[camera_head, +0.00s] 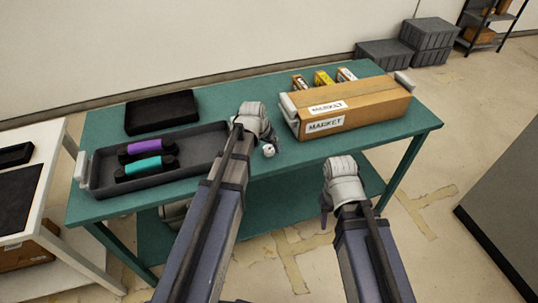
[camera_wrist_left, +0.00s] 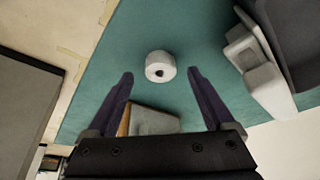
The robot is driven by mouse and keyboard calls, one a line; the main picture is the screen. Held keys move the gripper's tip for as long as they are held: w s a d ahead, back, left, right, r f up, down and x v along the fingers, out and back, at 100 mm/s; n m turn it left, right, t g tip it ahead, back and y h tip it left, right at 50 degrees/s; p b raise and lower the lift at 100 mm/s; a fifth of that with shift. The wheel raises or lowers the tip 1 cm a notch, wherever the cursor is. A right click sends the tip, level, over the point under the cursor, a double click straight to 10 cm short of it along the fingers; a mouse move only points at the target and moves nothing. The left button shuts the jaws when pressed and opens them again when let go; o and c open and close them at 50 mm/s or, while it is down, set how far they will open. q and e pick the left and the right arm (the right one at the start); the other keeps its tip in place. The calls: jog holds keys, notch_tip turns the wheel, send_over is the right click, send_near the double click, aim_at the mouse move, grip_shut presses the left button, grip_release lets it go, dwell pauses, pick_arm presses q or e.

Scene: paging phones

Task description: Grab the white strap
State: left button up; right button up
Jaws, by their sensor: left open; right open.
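The white strap shows as a small white roll (camera_head: 269,150) on the green table, near its front edge in the head view. In the left wrist view the white roll (camera_wrist_left: 158,67) stands on the green surface with a dark hole in its side. My left gripper (camera_wrist_left: 160,73) is open, its dark fingers apart on either side of the roll in that view; whether they are down at its height I cannot tell. In the head view my left wrist (camera_head: 252,118) is just behind and left of the roll.
A grey tray (camera_head: 98,165) with a purple-handled and a teal-handled item lies left on the table (camera_head: 215,103). A black tray (camera_head: 161,112) is behind it. A cardboard MARKET box (camera_head: 355,103) stands right, with small boxes behind it.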

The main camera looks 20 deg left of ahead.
aim_at(268, 150)
pick_arm(q)
jog(key=b+x, duration=0.1)
jog(key=x, duration=0.1)
jog(key=shift+w+f, duration=0.1)
jog(key=shift+f, duration=0.25)
pick_arm(e)
notch_tip(268, 150, down, 2)
jog(key=shift+f, duration=0.15)
pick_arm(q)
jog(key=shift+r, duration=0.1)
grip_shut()
notch_tip(268, 150, up, 10)
jog(key=p, duration=0.9)
jog(key=shift+p, duration=0.35)
pick_arm(e)
notch_tip(268, 150, up, 10)
